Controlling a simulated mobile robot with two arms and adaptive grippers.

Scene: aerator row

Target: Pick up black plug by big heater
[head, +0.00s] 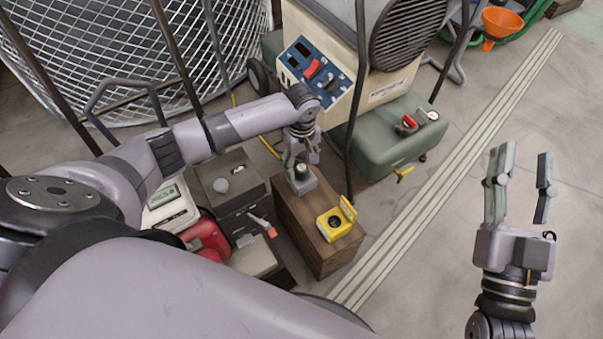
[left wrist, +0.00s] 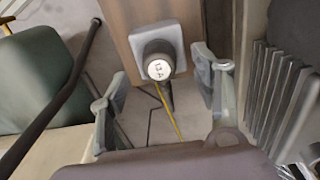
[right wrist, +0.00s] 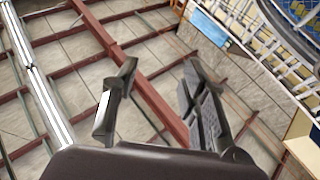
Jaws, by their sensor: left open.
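The black plug (head: 301,169) stands upright on a grey square base (head: 303,186) on a wooden block. In the left wrist view the plug (left wrist: 157,62) shows its pale round end face with dark marks. My left gripper (head: 302,152) is open just above the plug. In the left wrist view its two fingers (left wrist: 152,82) stand apart on either side of the plug, with gaps. The big heater (head: 390,50) with its dark round grille stands behind. My right gripper (head: 521,155) is open and empty over the floor at the right, its fingers pointing up.
A yellow open-lidded socket (head: 336,220) sits on the same wooden block (head: 318,255). The heater's green tank (head: 385,140) is close behind. Grey boxes (head: 228,178), a red object (head: 206,240) and a white meter (head: 170,206) crowd the left. Dark poles rise nearby.

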